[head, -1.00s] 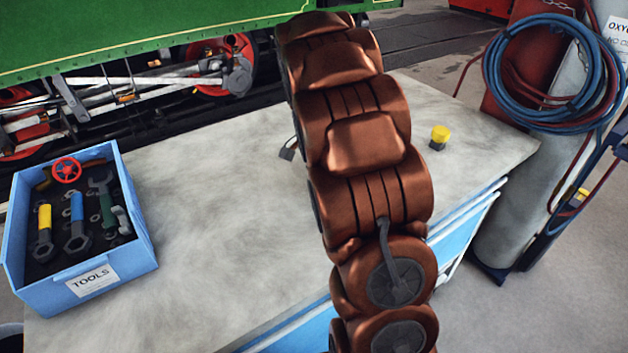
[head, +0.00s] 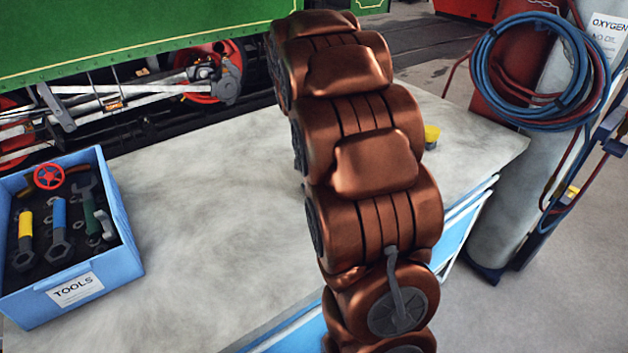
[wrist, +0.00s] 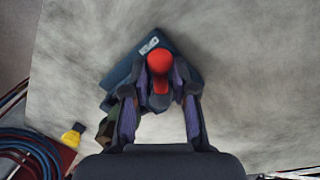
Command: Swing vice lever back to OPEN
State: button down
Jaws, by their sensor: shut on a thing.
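In the wrist view, the vice lever's round red knob and red shank (wrist: 159,62) stand between the fingers of my gripper (wrist: 159,92). The fingers are closed on the lever from both sides. Behind it is the dark blue vice plate (wrist: 124,74) with a white label that seems to read OPEN, seen at an angle. The fingers and the knob hide much of the vice, so the lever's exact position cannot be told. In the head view my own arm hides the gripper, the lever and the vice.
A blue TOOLS box (head: 120,262) with several tools stands on the left of the grey worktop (head: 210,220). A yellow-topped item (head: 431,134) is at the worktop's right, partly behind my arm. Beyond the right edge stands an oxygen cylinder (head: 505,205) with coiled hoses (head: 484,62).

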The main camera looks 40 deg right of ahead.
jog(key=shift+w+d+r, duration=0.1)
jog(key=c, duration=1.1)
grip_release()
jog(key=shift+c, duration=0.2)
jog(key=r, duration=0.4)
jog(key=w+a+r, duration=0.1)
jog(key=r, duration=0.6)
jog(key=shift+w+a+r, duration=0.3)
jog(key=shift+a, duration=0.1)
